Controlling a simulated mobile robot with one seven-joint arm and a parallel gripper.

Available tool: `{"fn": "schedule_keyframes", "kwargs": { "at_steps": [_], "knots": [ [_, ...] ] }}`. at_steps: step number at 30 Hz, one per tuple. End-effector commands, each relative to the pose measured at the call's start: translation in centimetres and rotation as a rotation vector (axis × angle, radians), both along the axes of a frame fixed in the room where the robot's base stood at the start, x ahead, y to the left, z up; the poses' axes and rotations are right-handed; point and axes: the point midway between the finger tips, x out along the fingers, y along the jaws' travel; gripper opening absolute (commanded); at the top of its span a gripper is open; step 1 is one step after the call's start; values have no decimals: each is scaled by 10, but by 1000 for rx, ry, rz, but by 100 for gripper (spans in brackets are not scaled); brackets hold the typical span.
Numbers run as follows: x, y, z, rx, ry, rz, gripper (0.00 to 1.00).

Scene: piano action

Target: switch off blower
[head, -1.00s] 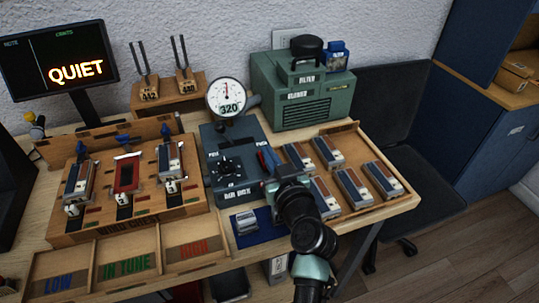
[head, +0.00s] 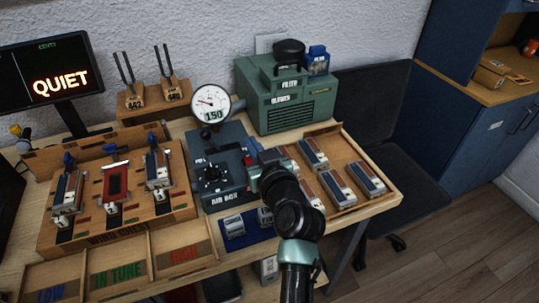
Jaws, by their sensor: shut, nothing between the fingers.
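The green blower box (head: 290,104) stands at the back of the bench against the wall, with vent slots on its front. The blue-grey air box (head: 222,178) with a black dial (head: 212,174) sits in front of it. A round gauge (head: 211,103) above the air box reads 150. My gripper (head: 255,158) is shut and empty at the right edge of the air box, close to a small red part (head: 248,160). My arm hides part of that area; I cannot tell whether the gripper touches anything. No blower switch can be made out clearly.
A wooden tray (head: 384,205) of several reed blocks lies right of my arm. A wooden rack (head: 125,220) with reed blocks and sorting bins (head: 118,268) fill the left. A dark chair (head: 395,160) is at right.

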Motion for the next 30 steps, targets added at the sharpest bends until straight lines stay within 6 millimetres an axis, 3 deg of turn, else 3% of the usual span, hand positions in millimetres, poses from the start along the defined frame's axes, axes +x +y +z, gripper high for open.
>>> {"fn": "schedule_keyframes", "kwargs": {
  "at_steps": [9, 15, 30],
  "knots": [
    [-56, -20, 15, 0, 3, -5, 0],
    [-78, -27, 24, 1, 4, -5, 0],
    [-86, -29, 28, 1, 5, -3, 0]
  ]
}}
